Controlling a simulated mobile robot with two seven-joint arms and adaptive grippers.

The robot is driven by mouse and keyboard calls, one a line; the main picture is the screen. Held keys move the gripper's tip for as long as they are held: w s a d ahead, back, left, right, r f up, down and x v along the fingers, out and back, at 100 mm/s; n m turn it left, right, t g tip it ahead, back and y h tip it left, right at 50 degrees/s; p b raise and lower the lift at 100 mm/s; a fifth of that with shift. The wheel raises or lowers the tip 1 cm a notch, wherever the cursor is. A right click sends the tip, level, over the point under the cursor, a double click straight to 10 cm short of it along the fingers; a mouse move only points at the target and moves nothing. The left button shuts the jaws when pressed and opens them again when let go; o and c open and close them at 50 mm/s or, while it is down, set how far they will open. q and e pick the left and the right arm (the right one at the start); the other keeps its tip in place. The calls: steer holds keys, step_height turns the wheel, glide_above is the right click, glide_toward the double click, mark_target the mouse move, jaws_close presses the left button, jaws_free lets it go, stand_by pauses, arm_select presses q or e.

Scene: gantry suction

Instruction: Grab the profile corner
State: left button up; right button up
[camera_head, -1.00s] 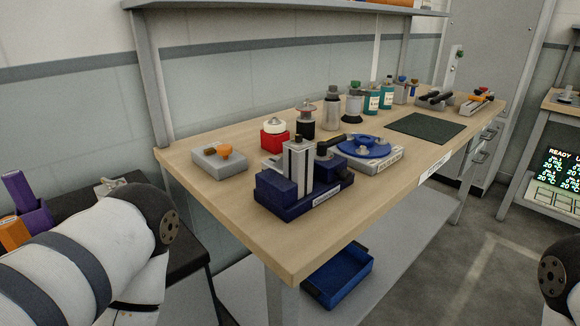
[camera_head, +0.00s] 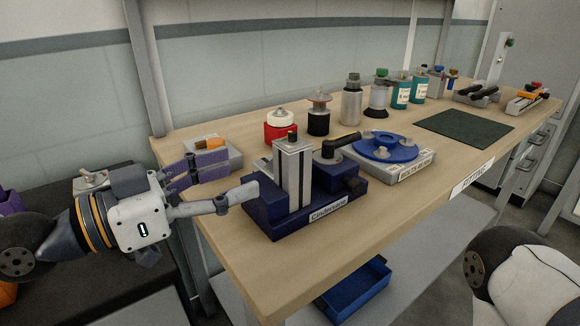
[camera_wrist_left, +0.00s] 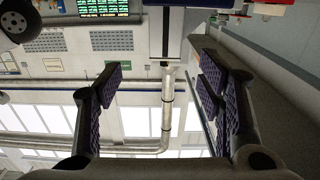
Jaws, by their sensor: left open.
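I cannot tell for certain which part is the profile corner. My left gripper (camera_head: 238,176) is open and empty, just left of the fixture over the bench's left edge, its fingers pointing right. Its lower finger looks close to the fixture's left block; I cannot tell if they touch. The left wrist view shows the spread purple-padded fingers (camera_wrist_left: 160,78) with nothing between them. My right gripper is out of view.
A grey block with an orange part (camera_head: 212,143) lies behind my left gripper. A red-based item (camera_head: 280,128), several bottles and a blue round plate (camera_head: 384,147) stand behind and right of the fixture. A dark green mat (camera_head: 465,130) is clear. A blue bin (camera_head: 358,290) sits below.

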mark_target(280, 150)
arm_select(q)
steer(key=x, duration=0.7)
steer(key=r+x, duration=0.1)
steer(key=x, duration=0.3)
steer(key=shift+w+r, duration=0.1)
steer(key=shift+w, duration=0.4)
jaws_close()
